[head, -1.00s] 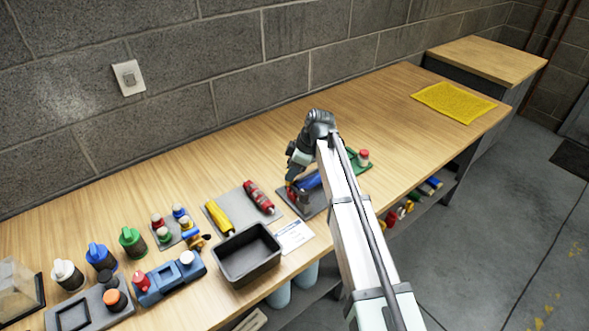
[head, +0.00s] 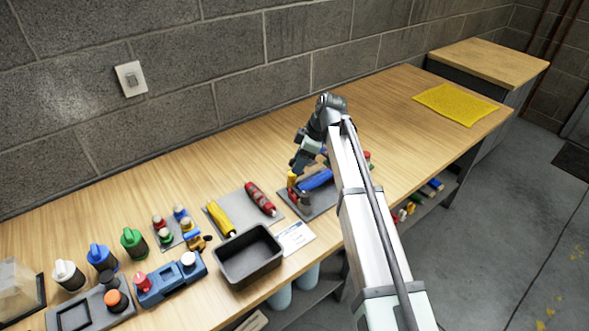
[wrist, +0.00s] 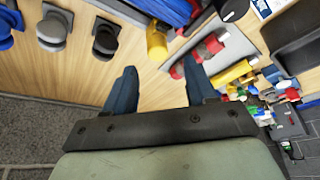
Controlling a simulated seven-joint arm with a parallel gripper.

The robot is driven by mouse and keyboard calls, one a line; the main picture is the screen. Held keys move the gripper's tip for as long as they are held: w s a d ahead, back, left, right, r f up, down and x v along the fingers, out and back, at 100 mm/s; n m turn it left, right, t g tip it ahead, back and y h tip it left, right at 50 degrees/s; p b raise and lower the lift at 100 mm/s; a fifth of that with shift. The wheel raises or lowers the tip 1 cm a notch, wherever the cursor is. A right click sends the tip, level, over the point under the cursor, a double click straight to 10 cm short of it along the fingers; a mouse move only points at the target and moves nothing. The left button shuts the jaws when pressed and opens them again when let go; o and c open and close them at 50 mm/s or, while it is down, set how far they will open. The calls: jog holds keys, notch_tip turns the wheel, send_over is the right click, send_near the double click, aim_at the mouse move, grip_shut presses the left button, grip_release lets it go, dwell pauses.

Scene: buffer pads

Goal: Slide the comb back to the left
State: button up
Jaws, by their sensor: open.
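I cannot make out a comb with certainty in either view. My gripper (head: 302,166) is above the far side of a dark pad (head: 325,205) that holds a blue roller-like piece (head: 316,180). A small upright yellow piece (head: 291,181) stands at the pad's left end, close to my gripper. In the wrist view my gripper (wrist: 160,78) has its two fingers wide apart with nothing between them. A yellow cylinder (wrist: 157,42) and a blue piece (wrist: 172,9) show beyond the fingertips. My arm hides part of the bench to the right.
A grey mat with a yellow roller (head: 220,217) and a red roller (head: 260,198) lies to the left. A black bin (head: 248,272) stands near the front edge beside a white card (head: 296,237). Bottles and a blue holder crowd further left. The bench toward the yellow mat (head: 455,104) is clear.

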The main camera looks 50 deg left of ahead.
jog(key=v, duration=0.8)
dwell(0.4)
